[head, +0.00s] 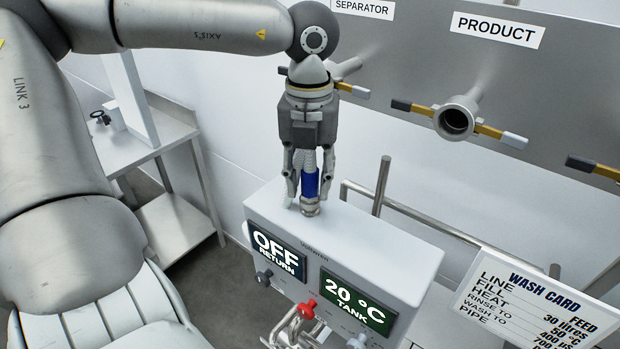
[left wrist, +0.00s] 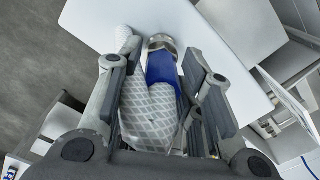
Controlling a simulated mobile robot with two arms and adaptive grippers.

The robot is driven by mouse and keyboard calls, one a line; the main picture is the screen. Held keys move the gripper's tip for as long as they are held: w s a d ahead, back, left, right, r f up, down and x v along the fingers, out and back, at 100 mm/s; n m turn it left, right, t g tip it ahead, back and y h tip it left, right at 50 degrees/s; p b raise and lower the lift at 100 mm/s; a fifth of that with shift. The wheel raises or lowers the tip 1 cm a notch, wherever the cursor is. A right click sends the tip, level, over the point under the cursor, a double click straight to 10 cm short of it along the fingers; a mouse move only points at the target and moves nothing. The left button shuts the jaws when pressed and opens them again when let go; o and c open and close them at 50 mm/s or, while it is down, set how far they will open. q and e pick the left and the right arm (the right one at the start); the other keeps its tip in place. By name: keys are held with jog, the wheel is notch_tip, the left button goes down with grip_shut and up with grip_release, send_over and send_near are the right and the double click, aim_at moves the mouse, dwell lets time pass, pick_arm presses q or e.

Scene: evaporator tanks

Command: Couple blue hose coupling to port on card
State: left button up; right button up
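The blue hose coupling (head: 311,185) stands upright on top of the white control box, its metal end down. It also shows in the left wrist view (left wrist: 163,68), with grey braided hose behind it. My left gripper (head: 309,190) points down with its fingers on either side of the coupling. They look apart, with a gap at the left finger. The wash card (head: 535,304) at lower right reads LINE FEED. The port under the PRODUCT label (head: 455,121) is open-mouthed. The port near the SEPARATOR label (head: 346,70) is partly hidden by my left arm. No FEED label shows. My right gripper is out of view.
The control box (head: 390,245) displays OFF RETURN and 20 °C TANK, with a red-handled valve (head: 306,309) at its front. Metal rails (head: 430,222) stand behind it. Another valve handle (head: 592,168) shows at the right edge. A steel table (head: 150,140) stands at left.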

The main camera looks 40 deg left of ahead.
pick_arm(q)
grip_shut()
jog(key=shift+w, duration=0.1)
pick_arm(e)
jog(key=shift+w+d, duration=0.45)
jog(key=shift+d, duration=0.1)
pick_arm(q)
jog(key=shift+r+p, duration=0.85)
jog(key=shift+r, duration=1.4)
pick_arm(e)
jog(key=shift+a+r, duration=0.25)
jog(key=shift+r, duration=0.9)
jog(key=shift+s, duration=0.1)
